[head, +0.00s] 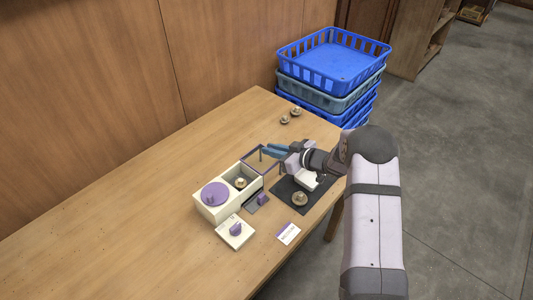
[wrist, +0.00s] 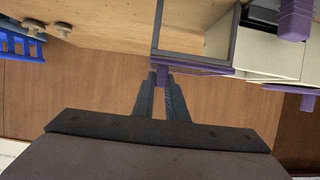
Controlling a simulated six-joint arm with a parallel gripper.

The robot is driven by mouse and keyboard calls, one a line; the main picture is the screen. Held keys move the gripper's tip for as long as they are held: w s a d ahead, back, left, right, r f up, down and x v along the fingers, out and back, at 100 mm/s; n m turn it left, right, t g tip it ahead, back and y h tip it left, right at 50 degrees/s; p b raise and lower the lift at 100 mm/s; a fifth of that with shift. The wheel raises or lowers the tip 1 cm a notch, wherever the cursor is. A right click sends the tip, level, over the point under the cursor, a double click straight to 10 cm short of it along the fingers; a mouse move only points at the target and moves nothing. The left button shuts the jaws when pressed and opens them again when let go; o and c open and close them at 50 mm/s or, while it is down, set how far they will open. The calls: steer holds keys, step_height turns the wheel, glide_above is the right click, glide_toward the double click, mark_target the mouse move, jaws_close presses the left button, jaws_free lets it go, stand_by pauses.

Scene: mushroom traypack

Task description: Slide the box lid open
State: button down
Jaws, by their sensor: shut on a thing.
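The cream box (head: 213,211) stands on the table, with a purple round disc (head: 214,193) on its left part. Its right compartment is uncovered at the top and holds a mushroom (head: 241,183). The purple-edged lid frame (head: 248,167) sticks out past the box's back right end. In the wrist view the lid (wrist: 195,66) extends from the cream box (wrist: 268,52). My gripper (wrist: 162,84) is shut on a small purple handle (wrist: 161,72) at the lid's outer edge. In the head view my gripper (head: 265,151) is at the lid's far end; the handle is hidden there.
A cream block with a purple knob (head: 235,232) and a white card (head: 288,234) lie in front. A dark mat (head: 284,200) bears a mushroom (head: 299,199). Two mushrooms (head: 290,116) lie at the back. Blue crates (head: 330,65) stand beyond the table. The table's left is clear.

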steer(key=shift+w+d+r, duration=0.1)
steer(key=shift+w+d, duration=0.05)
steer(key=shift+d, duration=0.05)
steer(key=c, duration=1.8)
jaws_free()
steer(key=shift+o, duration=0.2)
steer(key=b+v, duration=0.1)
steer(key=v, duration=0.6)
steer(key=shift+b, duration=0.3)
steer(key=shift+d+r, duration=0.1)
steer(key=shift+d, duration=0.05)
